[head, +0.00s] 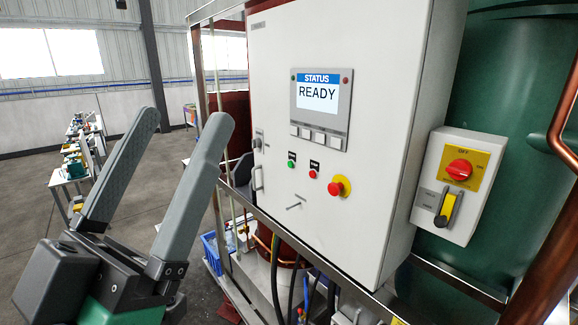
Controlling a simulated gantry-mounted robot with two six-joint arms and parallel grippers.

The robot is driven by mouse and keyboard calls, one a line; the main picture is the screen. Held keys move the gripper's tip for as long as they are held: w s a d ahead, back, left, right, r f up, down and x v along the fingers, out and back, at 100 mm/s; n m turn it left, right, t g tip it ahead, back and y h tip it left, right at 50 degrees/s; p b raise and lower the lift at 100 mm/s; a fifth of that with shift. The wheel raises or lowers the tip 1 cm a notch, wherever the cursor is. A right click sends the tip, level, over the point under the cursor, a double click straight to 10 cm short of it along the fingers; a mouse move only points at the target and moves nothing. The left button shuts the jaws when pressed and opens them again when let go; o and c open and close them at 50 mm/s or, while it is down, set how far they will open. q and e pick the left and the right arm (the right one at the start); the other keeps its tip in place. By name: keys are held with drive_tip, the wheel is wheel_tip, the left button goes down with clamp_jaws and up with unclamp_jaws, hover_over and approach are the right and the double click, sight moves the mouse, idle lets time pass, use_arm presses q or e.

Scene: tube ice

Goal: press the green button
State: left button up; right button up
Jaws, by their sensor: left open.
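The green button (291,164) is a small round button on the front of a white control cabinet (375,75). It sits below the status screen (318,95), which reads "READY", with a small dark label just above it. My left gripper (181,118) is open and empty, its two grey fingers pointing up. It is to the left of the cabinet, nearer the camera, and appears apart from the button. My right gripper is not in view.
A red button (312,173) and a red emergency knob on yellow (338,187) sit right of the green one. A side box carries a red rotary switch (459,169) and a yellow-black handle (446,210). A metal rail runs below the cabinet.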

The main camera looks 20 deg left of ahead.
use_arm(q)
drive_tip(key=shift+c, duration=0.3)
clamp_jaws()
idle(1.3)
